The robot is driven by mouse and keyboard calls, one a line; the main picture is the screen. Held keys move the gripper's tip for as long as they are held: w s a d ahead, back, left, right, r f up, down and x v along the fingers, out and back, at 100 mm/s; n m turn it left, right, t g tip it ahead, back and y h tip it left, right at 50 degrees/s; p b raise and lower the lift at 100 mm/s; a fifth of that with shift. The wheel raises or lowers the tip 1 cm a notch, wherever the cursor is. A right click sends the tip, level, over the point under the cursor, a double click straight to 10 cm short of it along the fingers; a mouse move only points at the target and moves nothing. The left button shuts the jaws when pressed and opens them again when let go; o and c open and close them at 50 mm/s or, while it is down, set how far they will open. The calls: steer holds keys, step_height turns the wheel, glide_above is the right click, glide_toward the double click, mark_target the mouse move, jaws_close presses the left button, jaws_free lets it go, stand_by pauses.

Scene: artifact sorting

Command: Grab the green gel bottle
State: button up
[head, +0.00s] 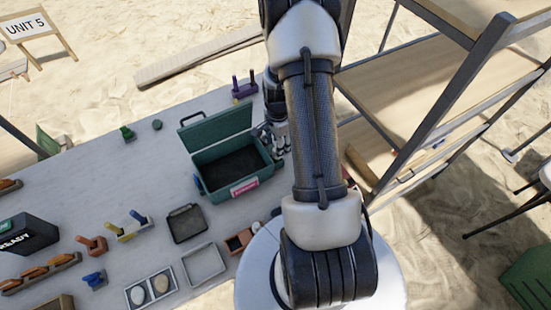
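I cannot clearly make out a green gel bottle. A small green object (127,132) stands at the back of the table; it is too small to tell what it is. My gripper (277,145) is beside the right end of the open green box, partly behind my own arm. Its fingers are too small and too covered to show whether they are open or shut, or whether they hold anything.
The open green box (203,154) with a pink label stands on the grey table (90,180). Trays (203,264), coloured holders and a black "READY" box (27,236) fill the front and left. The table's back left is mostly clear. A shelf frame (430,110) stands right.

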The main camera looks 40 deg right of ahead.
steer(key=f, duration=0.1)
steer(key=f+b, duration=0.1)
steer(key=f, duration=0.1)
steer(key=f+b, duration=0.1)
steer(key=f, duration=0.1)
steer(key=shift+w+a+f, duration=0.1)
steer(key=shift+a+f, duration=0.05)
steer(key=shift+a, duration=0.2)
steer(key=shift+c, duration=0.6)
jaws_close()
